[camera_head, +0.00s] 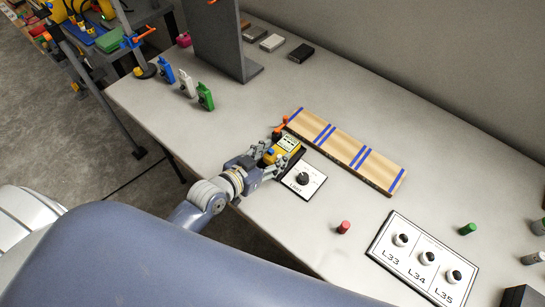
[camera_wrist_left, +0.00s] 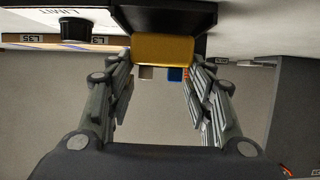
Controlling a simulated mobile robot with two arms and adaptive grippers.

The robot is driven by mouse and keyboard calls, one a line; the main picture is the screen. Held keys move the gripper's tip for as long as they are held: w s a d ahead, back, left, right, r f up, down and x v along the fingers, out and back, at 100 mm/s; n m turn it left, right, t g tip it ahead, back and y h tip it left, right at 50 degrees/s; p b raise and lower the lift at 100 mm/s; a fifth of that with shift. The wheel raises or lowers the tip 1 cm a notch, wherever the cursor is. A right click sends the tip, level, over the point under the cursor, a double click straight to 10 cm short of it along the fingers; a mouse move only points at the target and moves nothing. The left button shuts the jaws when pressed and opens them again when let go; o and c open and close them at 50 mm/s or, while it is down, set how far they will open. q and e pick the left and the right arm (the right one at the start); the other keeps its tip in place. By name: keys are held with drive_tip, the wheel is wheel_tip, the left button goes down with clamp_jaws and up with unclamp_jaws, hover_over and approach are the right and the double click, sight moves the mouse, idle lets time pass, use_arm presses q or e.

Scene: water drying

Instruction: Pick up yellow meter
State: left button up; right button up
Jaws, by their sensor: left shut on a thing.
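The yellow meter (camera_head: 285,148) is at the middle of the head view, between the fingers of my left gripper (camera_head: 273,155). My right gripper is in neither view.
A square plate with a black knob (camera_head: 303,178) lies beside the gripper. A wooden board with blue stripes (camera_head: 345,153) lies behind it. A white panel labelled L33, L34, L35 (camera_head: 408,272) and a red cylinder (camera_head: 344,227) are at the right. Green, white and blue clips (camera_head: 205,97) stand at the left.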

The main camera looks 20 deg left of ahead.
use_arm(q)
wheel_tip(320, 180, up, 2)
drive_tip(key=shift+r, duration=0.2)
drive_tip(key=s+d+r+b, duration=0.1)
drive_tip(key=s+d+b, duration=0.1)
drive_tip(key=s+d, duration=0.9)
drive_tip(key=w+a+r, duration=0.5)
drive_tip(key=w+r, duration=0.7)
drive_tip(key=w+a+r+n+y, duration=0.1)
drive_tip(key=a+r+n+y, duration=0.1)
drive_tip(key=a+r, duration=0.2)
drive_tip(key=w+a+r+n+t+y, duration=0.1)
drive_tip(key=a+r, duration=0.3)
drive_tip(key=r, duration=0.7)
drive_tip(key=shift+a+n+y, duration=0.4)
drive_tip(key=shift+n+y, duration=0.1)
drive_tip(key=shift+y, duration=0.3)
drive_tip(key=shift+w, duration=0.1)
